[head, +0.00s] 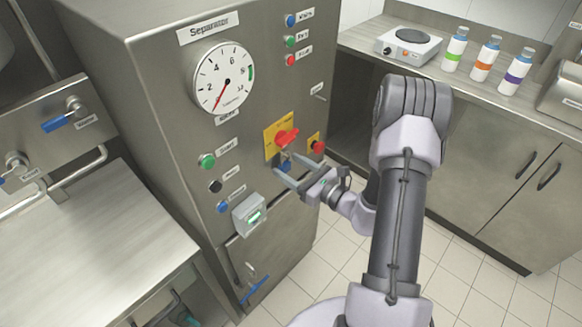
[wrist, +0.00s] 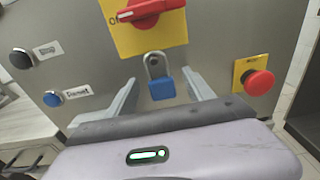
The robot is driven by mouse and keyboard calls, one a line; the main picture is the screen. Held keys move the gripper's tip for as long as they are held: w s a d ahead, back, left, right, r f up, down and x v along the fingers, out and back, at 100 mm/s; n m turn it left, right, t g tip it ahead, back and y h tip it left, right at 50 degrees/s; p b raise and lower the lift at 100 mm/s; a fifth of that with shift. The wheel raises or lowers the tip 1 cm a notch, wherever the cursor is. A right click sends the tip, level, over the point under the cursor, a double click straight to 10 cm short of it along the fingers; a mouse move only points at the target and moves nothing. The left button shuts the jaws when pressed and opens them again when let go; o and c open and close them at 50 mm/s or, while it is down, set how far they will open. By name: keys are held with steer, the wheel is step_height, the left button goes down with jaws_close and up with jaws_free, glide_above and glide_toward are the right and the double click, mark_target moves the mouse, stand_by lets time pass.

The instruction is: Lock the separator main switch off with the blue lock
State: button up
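The separator main switch is a red rotary handle (head: 287,136) on a yellow plate (head: 269,146) on the cabinet front; the handle also shows in the wrist view (wrist: 150,8), slanted across the plate. The blue lock (wrist: 161,88), with a grey shackle, is upright just below the plate. Its blue body also shows in the head view (head: 286,166). I cannot tell whether the shackle passes through the switch or is closed. My gripper (head: 281,163) is open, with one finger either side of the lock and visible gaps to it in the wrist view.
A red emergency button (wrist: 259,82) on a yellow plate is right of the lock. Black (wrist: 22,58) and blue (wrist: 52,98) buttons are to the left. A small grey box (head: 250,215) with a green display juts out below. A counter (head: 430,72) with bottles stands at the right.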

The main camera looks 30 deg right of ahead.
steer(key=f+p+v, duration=0.1)
steer(key=p+v, duration=0.3)
steer(key=v, duration=1.3)
steer(key=s+a+r+n+g+y, duration=0.2)
steer(key=a+r+n+g, duration=0.5)
steer(key=a+n, duration=0.25)
steer(key=s+a+r+n+g+y, duration=0.2)
steer(key=a+r+n+g, duration=0.5)
steer(key=a+n, duration=0.3)
steer(key=s+a+r+n+t+h, duration=0.3)
steer(key=s+r+n+h, duration=0.2)
steer(key=r+n+h, duration=0.3)
steer(key=shift+a+r, duration=0.35)
steer(key=shift+r, duration=0.2)
